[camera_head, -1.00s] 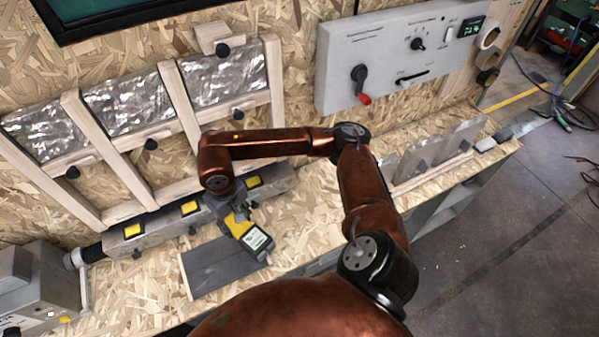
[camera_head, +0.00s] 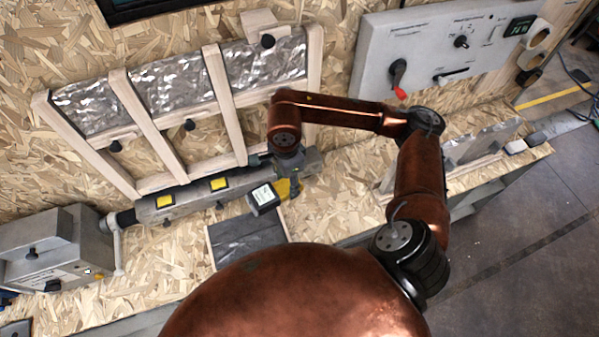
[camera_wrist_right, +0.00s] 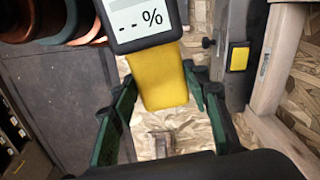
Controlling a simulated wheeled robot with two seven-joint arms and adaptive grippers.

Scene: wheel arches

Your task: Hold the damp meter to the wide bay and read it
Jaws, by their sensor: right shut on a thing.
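The damp meter (camera_head: 288,188) is yellow with a dark head. In the right wrist view its pale screen (camera_wrist_right: 139,14) shows "-- %". My right gripper (camera_head: 290,172) is shut on its yellow body, and green fingers sit either side of it in the wrist view (camera_wrist_right: 158,78). The meter is above the bench, in front of the wooden frame and apart from its foil. Upright studs split the frame into a left bay (camera_head: 90,108), a middle bay (camera_head: 172,82) and a right bay (camera_head: 275,62), which looks widest in the picture. My left gripper is out of view.
A grey rail with yellow pads (camera_head: 180,202) runs below the frame. A dark slab (camera_head: 245,238) lies on the bench. A grey box (camera_head: 50,250) stands at left. A control panel (camera_head: 440,45) hangs at upper right. Metal sheets (camera_head: 480,145) stand at the bench's right.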

